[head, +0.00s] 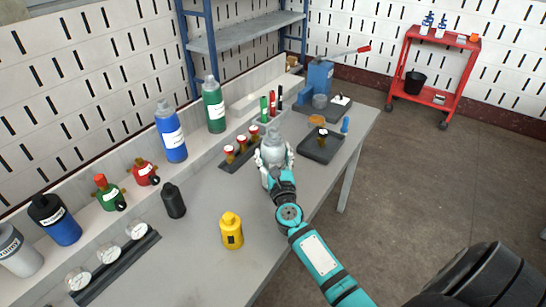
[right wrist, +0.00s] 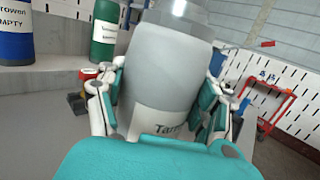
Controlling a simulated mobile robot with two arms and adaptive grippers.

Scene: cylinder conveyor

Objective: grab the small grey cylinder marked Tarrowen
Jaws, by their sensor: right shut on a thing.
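A small grey cylinder (head: 272,136) with a narrower neck stands at the middle of the bench, held by my right gripper (head: 274,160). In the right wrist view the grey cylinder (right wrist: 172,70) fills the middle, and its white label shows "Tarr", the rest hidden. The fingers of my right gripper (right wrist: 160,103) are shut around it, one on each side. I cannot tell whether its base touches the bench. My left gripper is not in view.
A blue cylinder (head: 172,142) and a green cylinder (head: 214,108) stand on the ledge behind. A yellow bottle (head: 232,232) and a black bottle (head: 173,201) stand nearer on the bench. A dark tray (head: 321,150) lies to the right. A red cart (head: 436,75) stands far right.

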